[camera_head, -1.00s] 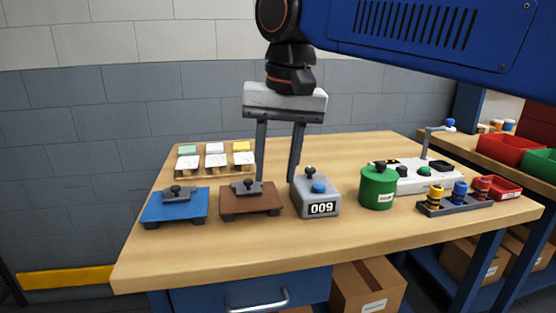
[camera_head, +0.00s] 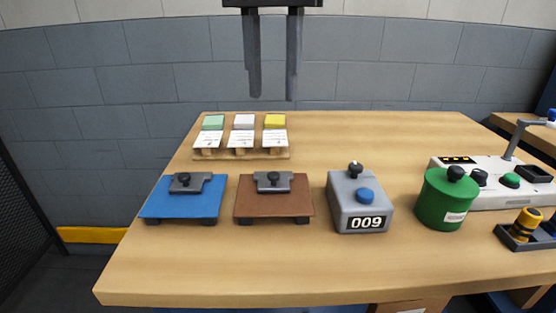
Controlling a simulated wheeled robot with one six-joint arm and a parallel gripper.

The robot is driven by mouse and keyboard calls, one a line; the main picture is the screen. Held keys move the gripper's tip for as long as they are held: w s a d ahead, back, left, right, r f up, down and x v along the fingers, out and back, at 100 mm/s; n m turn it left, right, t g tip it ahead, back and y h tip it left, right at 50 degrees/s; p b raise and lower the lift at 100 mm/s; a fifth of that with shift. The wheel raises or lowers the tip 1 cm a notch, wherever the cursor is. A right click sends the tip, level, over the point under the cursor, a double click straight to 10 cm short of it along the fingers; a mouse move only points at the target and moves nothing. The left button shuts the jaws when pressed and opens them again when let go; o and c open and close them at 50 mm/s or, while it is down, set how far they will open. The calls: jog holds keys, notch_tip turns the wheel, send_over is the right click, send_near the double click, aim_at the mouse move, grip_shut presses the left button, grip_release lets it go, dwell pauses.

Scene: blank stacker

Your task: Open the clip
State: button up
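My gripper (camera_head: 273,98) is at the top middle of the view, pointing down, with its two fingers apart and nothing between them. It is in the air, apart from everything on the table. A brown board (camera_head: 274,208) with a grey clip (camera_head: 273,182) and black knob stands on the table below it. A blue board (camera_head: 178,208) with a like grey clip (camera_head: 190,183) and black knob stands to its left. Both clips appear to lie flat on their boards. The frame does not tell which clip the task means.
A grey counter box (camera_head: 358,200) reading 009 stands right of the brown board. Farther right are a green lidded can (camera_head: 446,204), a white control panel (camera_head: 483,193) and a dark rack (camera_head: 520,240). A wooden rack of coloured cards (camera_head: 240,155) stands behind the boards. The front tabletop is clear.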

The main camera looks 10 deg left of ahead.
aim_at(274, 173)
notch_tip(274, 173, down, 15)
jog(key=shift+f, duration=0.1)
dwell(0.4)
grip_shut()
